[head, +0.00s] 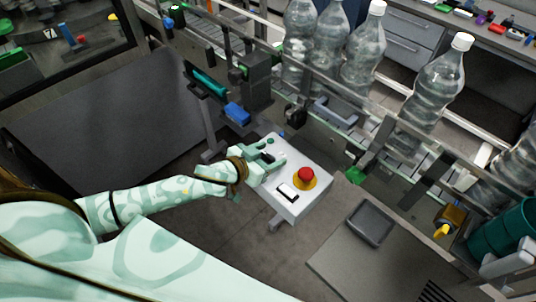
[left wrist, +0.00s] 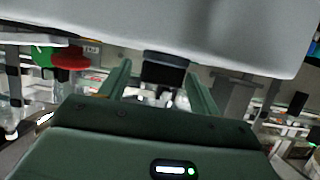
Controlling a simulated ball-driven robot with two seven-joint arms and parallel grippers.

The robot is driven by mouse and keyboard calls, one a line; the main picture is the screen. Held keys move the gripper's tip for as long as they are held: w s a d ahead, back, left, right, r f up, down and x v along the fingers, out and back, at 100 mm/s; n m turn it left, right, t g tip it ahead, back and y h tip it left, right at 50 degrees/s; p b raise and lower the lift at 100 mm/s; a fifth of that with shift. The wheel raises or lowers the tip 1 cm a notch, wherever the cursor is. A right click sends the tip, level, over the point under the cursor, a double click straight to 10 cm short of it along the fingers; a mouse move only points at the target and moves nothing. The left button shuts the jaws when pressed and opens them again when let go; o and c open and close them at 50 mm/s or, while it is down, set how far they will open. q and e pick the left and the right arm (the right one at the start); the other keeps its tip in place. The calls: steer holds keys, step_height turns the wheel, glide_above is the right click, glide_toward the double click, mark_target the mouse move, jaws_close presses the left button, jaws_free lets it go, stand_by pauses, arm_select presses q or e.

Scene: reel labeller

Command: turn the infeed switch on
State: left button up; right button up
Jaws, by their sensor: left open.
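A white control box (head: 310,203) stands on a post in the middle of the head view. It carries a red push button (head: 306,174) on a yellow base and a white-framed dark label or switch (head: 287,191). My left gripper (head: 267,158) is open over the box's far left part, by a small dark switch. In the left wrist view, a dark block (left wrist: 165,70), seemingly that switch, stands between the open fingers (left wrist: 160,90). I cannot tell whether they touch it, or its on/off position. The red button (left wrist: 70,60) also shows there. My right gripper is not in view.
Clear bottles (head: 430,85) with white caps stand along the conveyor rail (head: 345,100) behind the box. A blue block (head: 237,113) on a stand is just beyond my gripper. A grey tray (head: 370,223) lies at right. Floor left of the box is clear.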

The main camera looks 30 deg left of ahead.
arm_select(q)
steer(key=c, duration=1)
